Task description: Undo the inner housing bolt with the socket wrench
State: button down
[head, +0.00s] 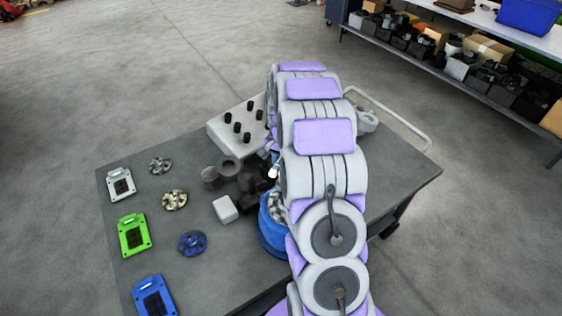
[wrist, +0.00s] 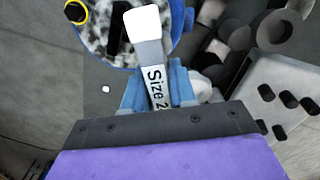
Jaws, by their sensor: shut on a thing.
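My gripper (wrist: 160,88) is shut on the socket wrench (wrist: 150,55), whose label reads "Size 2" in the wrist view. The wrench's white end (wrist: 142,25) points away from my gripper and overlaps the blue housing (wrist: 120,66) in the picture; I cannot tell whether it touches anything. The housing has a mottled grey inside with a dark slot. In the head view, the blue housing (head: 270,228) stands on the table, partly hidden by my arm. I cannot make out the inner housing bolt. My gripper is mostly hidden behind my arm in the head view.
The grey table (head: 135,195) holds a white block with black pegs (head: 222,128), dark cylinders (head: 229,168), a white cube (head: 225,209), round discs (head: 175,200) and a green plate (head: 132,235). A yellow ring (wrist: 76,12) sits at the housing's edge. A loaded shelf (head: 450,75) stands behind.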

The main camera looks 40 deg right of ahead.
jog(key=n+p, duration=0.1)
jog(key=n, duration=0.2)
jog(key=shift+r+n, duration=0.15)
jog(key=shift+n, duration=0.25)
jog(key=n+p, duration=0.1)
jog(key=n, duration=0.3)
jog(key=n+p, duration=0.1)
jog(key=n, duration=0.3)
jog(key=shift+w+r, duration=0.1)
jog(key=n+p, duration=0.1)
jog(key=n, duration=0.3)
jog(key=shift+a+p, duration=0.1)
jog(key=shift+p, duration=0.2)
jog(key=n+p, duration=0.1)
jog(key=n, duration=0.3)
jog(key=shift+n, duration=0.3)
jog(key=n+p, duration=0.1)
jog(key=n, duration=0.3)
jog(key=shift+p, duration=0.4)
jog(key=n+p, duration=0.1)
jog(key=n, duration=0.7)
jog(key=shift+n+p, duration=0.3)
jog(key=shift+p, duration=0.1)
